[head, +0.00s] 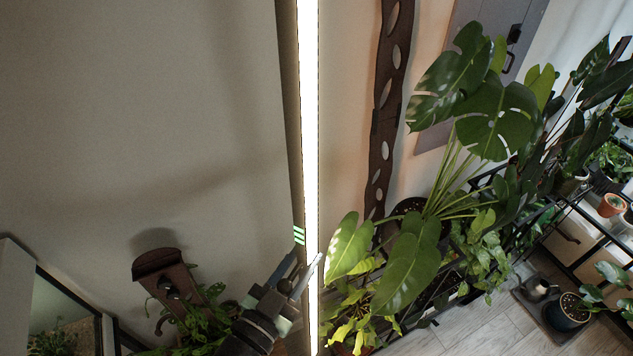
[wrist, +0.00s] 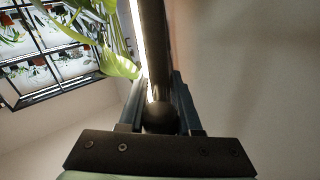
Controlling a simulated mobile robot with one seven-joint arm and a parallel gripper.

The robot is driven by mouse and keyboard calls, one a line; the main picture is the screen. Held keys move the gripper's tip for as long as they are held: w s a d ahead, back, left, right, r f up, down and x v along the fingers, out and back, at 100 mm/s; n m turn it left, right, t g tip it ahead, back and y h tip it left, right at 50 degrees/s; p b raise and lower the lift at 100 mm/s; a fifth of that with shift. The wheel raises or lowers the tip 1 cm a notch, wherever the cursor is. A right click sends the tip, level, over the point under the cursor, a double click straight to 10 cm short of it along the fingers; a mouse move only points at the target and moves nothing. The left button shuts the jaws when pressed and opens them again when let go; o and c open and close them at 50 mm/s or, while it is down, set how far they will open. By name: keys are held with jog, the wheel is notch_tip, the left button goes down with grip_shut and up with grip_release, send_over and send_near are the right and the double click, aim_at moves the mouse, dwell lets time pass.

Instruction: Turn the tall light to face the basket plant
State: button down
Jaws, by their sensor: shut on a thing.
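The tall light (head: 309,120) is a thin upright bar crossing the head view from top to bottom, with a bright strip and a dark back edge on its left. In the wrist view its dark body (wrist: 153,50) runs between the fingers, with the lit strip along its left edge and a dark round knob at its near end. My gripper (head: 308,258) is shut on the light, its fingers on either side; they also show in the wrist view (wrist: 158,88). A large-leaved plant (head: 497,118) stands right of the light. I cannot tell which pot is the basket.
A leafy plant (head: 190,318) sits by a brown wooden bracket (head: 163,266) at lower left. A dark slotted strip (head: 380,120) hangs on the wall. A rack with several pots stands at right. Bare wall fills the upper left; some floor (head: 480,325) is clear.

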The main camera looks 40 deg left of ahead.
jog(key=m+h, duration=0.2)
jog(key=h, duration=0.1)
jog(key=shift+a, duration=0.1)
jog(key=h, duration=0.1)
jog(key=m+h+b, duration=0.1)
jog(key=m+h, duration=0.1)
jog(key=shift+a+f+h+b, duration=0.15)
jog(key=shift+f+h+b, duration=0.15)
jog(key=shift+b, duration=0.1)
jog(key=m+g+h+b, duration=0.1)
jog(key=m+h+b, duration=0.1)
jog(key=shift+h, duration=0.4)
jog(key=shift+a+r+m+g+h+b, duration=0.15)
jog(key=shift+m+g+h+b, duration=0.15)
jog(key=shift+m+h+b, duration=0.25)
jog(key=shift+h, duration=0.25)
jog(key=c, duration=0.7)
grip_release()
